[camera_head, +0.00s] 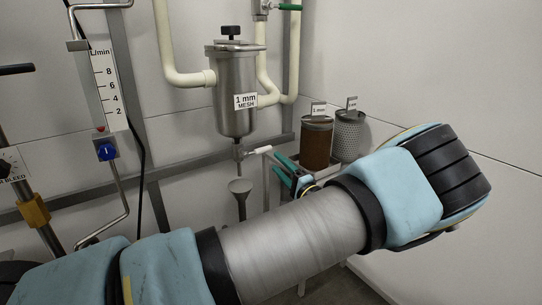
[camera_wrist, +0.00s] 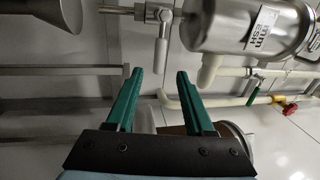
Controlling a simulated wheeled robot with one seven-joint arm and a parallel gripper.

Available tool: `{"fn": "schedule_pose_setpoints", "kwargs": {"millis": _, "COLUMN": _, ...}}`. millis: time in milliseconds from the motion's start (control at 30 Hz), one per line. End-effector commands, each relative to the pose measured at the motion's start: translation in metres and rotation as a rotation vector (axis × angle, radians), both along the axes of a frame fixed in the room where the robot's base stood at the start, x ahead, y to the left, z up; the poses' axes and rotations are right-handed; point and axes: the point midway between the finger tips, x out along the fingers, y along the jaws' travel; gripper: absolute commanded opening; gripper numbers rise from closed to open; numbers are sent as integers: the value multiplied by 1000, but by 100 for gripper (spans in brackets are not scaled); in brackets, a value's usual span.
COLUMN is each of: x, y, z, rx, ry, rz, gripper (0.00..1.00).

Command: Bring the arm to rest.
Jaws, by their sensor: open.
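My gripper (camera_head: 281,167) shows in the head view below the steel strainer vessel, partly hidden by my own arm. In the wrist view its two green fingers (camera_wrist: 158,75) stand apart, with nothing held between them. My arm reaches across the lower part of the head view, with its elbow at the right. The drain valve's pale handle (camera_wrist: 162,52) shows between and beyond the fingertips in the wrist view. In the head view that handle (camera_head: 259,151) is just left of the fingers. How far apart they are in depth I cannot tell.
A brown mesh basket (camera_head: 316,145) and a grey one (camera_head: 348,137) stand on a rack behind my arm. A flow meter (camera_head: 107,85) is at left. Bare wall lies at right.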

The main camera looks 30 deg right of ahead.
Motion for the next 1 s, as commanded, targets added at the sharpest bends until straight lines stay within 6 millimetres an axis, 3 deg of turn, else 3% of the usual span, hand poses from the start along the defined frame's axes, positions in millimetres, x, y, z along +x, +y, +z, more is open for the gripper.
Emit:
{"fn": "schedule_pose_setpoints", "kwargs": {"millis": 200, "x": -16, "y": -1, "z": -3, "rx": -1, "ry": -2, "rz": 0, "gripper": 53}}
{"fn": "schedule_pose_setpoints", "kwargs": {"millis": 767, "x": -15, "y": 1, "z": -3, "rx": -2, "ry": 3, "rz": 8, "gripper": 53}}
{"fn": "schedule_pose_setpoints", "kwargs": {"millis": 867, "x": -5, "y": 16, "z": -4, "rx": -5, "ry": 33, "rz": 55, "gripper": 53}}
{"fn": "schedule_pose_setpoints", "kwargs": {"millis": 967, "x": 16, "y": 53, "z": -5, "rx": -12, "ry": 105, "rz": 167, "gripper": 53}}
{"fn": "schedule_pose_setpoints", "kwargs": {"millis": 1000, "x": 26, "y": 76, "z": -8, "rx": -18, "ry": 152, "rz": 233, "gripper": 53}}
